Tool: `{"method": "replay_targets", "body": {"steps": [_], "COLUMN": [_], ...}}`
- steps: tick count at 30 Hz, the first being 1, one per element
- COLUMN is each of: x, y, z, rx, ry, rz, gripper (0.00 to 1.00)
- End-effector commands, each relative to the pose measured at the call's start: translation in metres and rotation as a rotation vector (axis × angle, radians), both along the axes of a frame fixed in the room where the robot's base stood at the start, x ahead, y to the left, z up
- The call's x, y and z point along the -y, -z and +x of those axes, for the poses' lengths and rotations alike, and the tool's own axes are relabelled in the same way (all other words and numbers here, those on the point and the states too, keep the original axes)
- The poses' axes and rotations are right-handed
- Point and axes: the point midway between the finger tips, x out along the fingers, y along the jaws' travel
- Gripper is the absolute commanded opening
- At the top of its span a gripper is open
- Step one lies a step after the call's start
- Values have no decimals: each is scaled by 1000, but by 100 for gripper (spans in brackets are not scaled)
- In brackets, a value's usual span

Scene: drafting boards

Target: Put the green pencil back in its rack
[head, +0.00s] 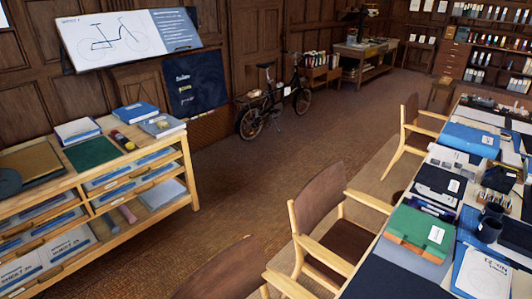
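I cannot make out the green pencil or its rack in the head view. A dark holder (499,179) with small items stands on the long table at the right, too small to tell what is in it. Dark cup-like things (489,226) stand nearer on the same table. My gripper is not in view.
The long table at the right holds a green box (418,228), a blue case (469,139) and books. Wooden chairs (324,205) line its left side. A low wooden shelf unit (190,172) stands at the left. A bicycle (272,100) leans further back. The floor between is clear.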

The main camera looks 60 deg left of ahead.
Motion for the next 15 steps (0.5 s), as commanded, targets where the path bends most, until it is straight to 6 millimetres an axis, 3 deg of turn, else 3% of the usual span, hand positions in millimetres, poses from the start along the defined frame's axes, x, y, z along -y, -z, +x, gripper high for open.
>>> {"method": "replay_targets", "body": {"steps": [15], "x": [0], "y": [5], "z": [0], "rx": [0], "ry": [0], "rz": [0], "gripper": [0]}}
